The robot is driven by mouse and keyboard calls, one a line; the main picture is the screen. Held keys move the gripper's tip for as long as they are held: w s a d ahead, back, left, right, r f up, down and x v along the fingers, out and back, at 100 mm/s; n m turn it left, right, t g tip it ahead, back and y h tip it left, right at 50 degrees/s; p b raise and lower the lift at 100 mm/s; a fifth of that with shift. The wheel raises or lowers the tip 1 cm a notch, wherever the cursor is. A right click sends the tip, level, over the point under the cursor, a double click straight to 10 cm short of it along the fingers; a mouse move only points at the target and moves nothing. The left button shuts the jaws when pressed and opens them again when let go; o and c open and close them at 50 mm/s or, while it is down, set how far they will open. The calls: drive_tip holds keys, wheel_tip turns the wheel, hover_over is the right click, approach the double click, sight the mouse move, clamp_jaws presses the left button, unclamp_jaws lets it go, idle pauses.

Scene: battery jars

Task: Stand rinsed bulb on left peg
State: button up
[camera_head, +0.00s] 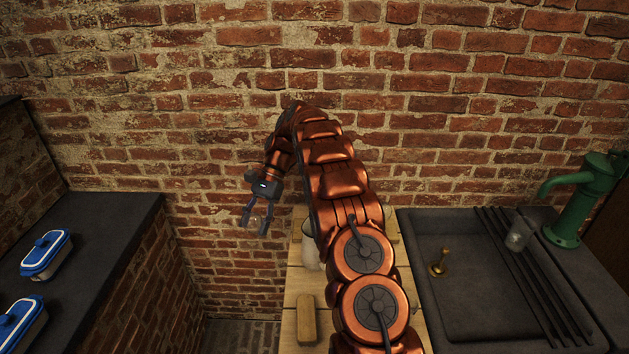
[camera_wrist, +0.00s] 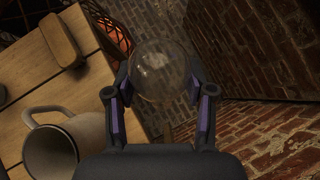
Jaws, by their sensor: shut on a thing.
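My gripper (camera_head: 256,224) hangs in front of the brick wall, left of the wooden table. It is shut on a clear round glass bulb (camera_wrist: 162,76), which shows between the two fingers in the wrist view. The bulb is small and faint in the head view (camera_head: 257,219). It is held in the air, past the left edge of the table. I cannot make out a left peg in either view.
The wooden table (camera_head: 289,287) carries a pale mug (camera_head: 309,250), partly behind my arm, and a wooden block (camera_head: 307,319). At right are a dark sink (camera_head: 470,305), a glass (camera_head: 519,236) on dark bars and a green pump (camera_head: 580,200). Blue-lidded boxes (camera_head: 46,254) stand on the left counter (camera_head: 105,222).

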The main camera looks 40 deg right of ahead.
drive_tip(key=shift+d, duration=0.1)
drive_tip(key=shift+w+d+r+m+t+y, duration=0.15)
drive_tip(key=shift+d+m+t+y, duration=0.3)
drive_tip(key=shift+m, duration=0.25)
drive_tip(key=d+r+m+t, duration=0.2)
drive_tip(key=d+m+t, duration=0.5)
drive_tip(key=d, duration=0.3)
drive_tip(key=d+r+m+t, duration=0.2)
drive_tip(key=d+m+t, duration=0.45)
drive_tip(key=d, duration=0.25)
drive_tip(key=shift+w+d+f+b, duration=0.1)
drive_tip(key=shift+w+f+b, duration=0.05)
drive_tip(key=shift+f+b, duration=0.9)
drive_tip(key=shift+w+d+f+b, duration=0.1)
drive_tip(key=shift+w+f+b, duration=0.05)
drive_tip(key=shift+f+b, duration=0.9)
drive_tip(key=shift+a+f+b, duration=0.1)
drive_tip(key=shift+f+b, duration=0.95)
drive_tip(key=shift+f, duration=2.85)
drive_tip(key=o, duration=1)
drive_tip(key=shift+c, duration=0.2)
